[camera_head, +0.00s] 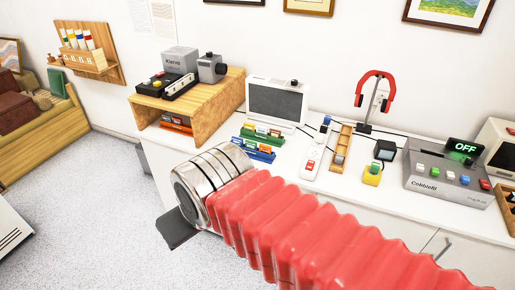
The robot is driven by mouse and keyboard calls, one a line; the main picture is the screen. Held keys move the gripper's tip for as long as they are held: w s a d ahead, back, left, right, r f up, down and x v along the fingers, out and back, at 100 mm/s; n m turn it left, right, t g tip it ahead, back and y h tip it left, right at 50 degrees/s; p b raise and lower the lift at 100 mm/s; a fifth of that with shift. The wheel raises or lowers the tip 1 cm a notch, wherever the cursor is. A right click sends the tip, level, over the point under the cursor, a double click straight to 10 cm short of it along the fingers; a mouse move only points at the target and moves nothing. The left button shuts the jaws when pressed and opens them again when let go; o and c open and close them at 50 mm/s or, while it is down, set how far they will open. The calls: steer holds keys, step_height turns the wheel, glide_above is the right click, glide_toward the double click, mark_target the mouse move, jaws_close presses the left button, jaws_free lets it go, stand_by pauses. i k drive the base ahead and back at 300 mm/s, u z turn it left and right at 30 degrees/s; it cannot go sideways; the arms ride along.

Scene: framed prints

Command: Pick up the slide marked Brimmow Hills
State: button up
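My red ribbed arm reaches in from the lower right and ends in a metal wrist. Part of my dark gripper (180,229) shows beyond it, over the floor in front of the white counter. Its fingertips cannot be made out clearly. Small slide-like pieces stand in a green rack (262,136) and a blue rack (254,153) on the counter, just behind my wrist. An orange-red rack (176,124) sits under the wooden stand. No marking reading Brimmow Hills is legible, so I cannot tell which piece is that slide.
On the white counter (325,190) are a wooden stand (213,95) with devices, a grey screen (277,101), a white power strip (312,162), a narrow wooden tray (340,149), red headphones (375,90) and a grey Cobblefil machine (444,180). Open speckled floor lies left.

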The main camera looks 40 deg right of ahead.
mark_target(249, 144)
steer(key=z, duration=0.45)
steer(key=i, duration=1)
steer(key=z, duration=0.05)
